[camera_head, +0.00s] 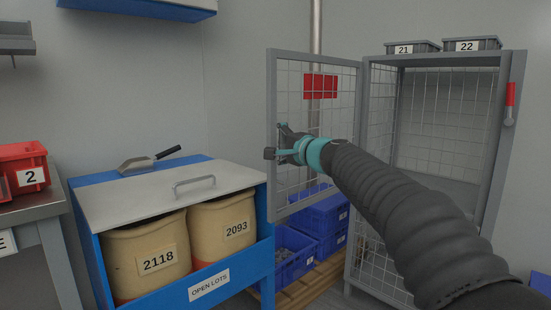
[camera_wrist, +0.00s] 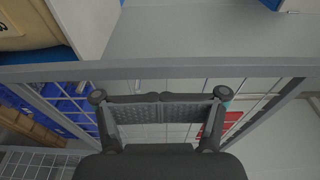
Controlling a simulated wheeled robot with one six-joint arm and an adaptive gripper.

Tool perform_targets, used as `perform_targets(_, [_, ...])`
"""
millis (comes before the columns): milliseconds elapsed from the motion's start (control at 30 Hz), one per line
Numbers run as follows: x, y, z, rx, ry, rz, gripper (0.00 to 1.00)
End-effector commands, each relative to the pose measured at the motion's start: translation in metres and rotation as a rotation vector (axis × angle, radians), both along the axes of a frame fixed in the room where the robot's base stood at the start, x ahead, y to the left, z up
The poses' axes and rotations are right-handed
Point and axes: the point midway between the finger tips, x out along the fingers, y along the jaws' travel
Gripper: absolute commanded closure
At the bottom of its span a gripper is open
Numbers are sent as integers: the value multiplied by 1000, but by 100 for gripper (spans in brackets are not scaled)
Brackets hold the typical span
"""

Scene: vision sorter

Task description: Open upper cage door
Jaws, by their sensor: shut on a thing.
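The upper cage door (camera_head: 313,57) is a grey-framed mesh door with a red plate (camera_head: 321,86). It stands swung out to the left of the cage (camera_head: 430,62), so the upper compartment is open at the front. My gripper (camera_head: 284,150) is shut at the door's free left edge, about mid-height, where a small dark handle part (camera_head: 269,153) shows. The fingers hide most of what they hold. In the wrist view, the door frame (camera_wrist: 160,70) crosses just beyond my gripper (camera_wrist: 162,112), with mesh on both sides.
A blue bin stand (camera_head: 263,240) with a lid (camera_head: 160,195) and two sacks stands left of the door. Blue crates (camera_head: 318,222) sit below the door on a wooden pallet. Grey boxes 21 (camera_head: 412,48) and 22 (camera_head: 472,44) lie on top of the cage.

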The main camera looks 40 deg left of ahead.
Motion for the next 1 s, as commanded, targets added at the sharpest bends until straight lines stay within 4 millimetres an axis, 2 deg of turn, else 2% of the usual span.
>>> perform_targets(400, [-50, -35, 0, 0, 0, -1, 100])
perform_targets(600, [-60, -41, -1, -1, 1, 0, 100])
perform_targets(867, [-63, -41, 0, -1, 1, 7, 100])
perform_targets(933, [-67, -40, -4, -22, -17, 28, 100])
perform_targets(967, [-69, -39, -10, -43, -28, 38, 100])
perform_targets(1000, [-72, -38, -25, -85, -40, 56, 100])
